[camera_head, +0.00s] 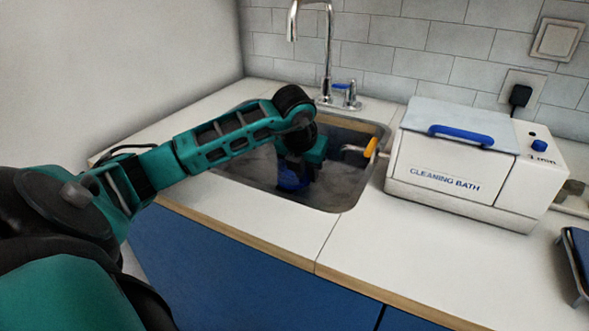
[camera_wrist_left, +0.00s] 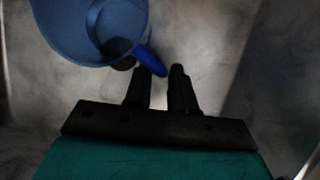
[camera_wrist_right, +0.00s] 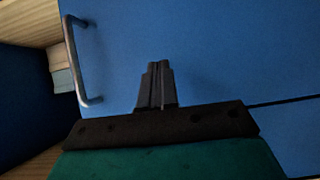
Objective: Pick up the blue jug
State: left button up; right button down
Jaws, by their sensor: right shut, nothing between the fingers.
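The blue jug (camera_head: 290,182) stands in the sink, partly hidden behind my left gripper in the head view. In the left wrist view the jug (camera_wrist_left: 75,30) is at the top left, its open top facing the camera. Its darker blue handle (camera_wrist_left: 151,61) sticks out toward the fingertips. My left gripper (camera_wrist_left: 160,75) reaches down into the sink with its fingers apart. The handle's end lies at the fingertips, nearer the left one; I cannot tell whether they touch. My right gripper (camera_wrist_right: 157,68) is shut and empty in front of a blue cabinet front.
The sink (camera_head: 345,200) has a rim around my left gripper, and a chrome tap (camera_head: 327,50) stands behind it. A yellow-orange handled thing (camera_head: 370,147) juts over the sink's right side. A white cleaning bath (camera_head: 440,190) stands to the right. The front counter (camera_head: 400,255) is clear.

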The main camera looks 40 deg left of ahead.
pick_arm(q)
jog(key=shift+x, duration=0.85)
jog(key=shift+c, duration=0.2)
grip_shut()
jog(key=shift+r, duration=0.1)
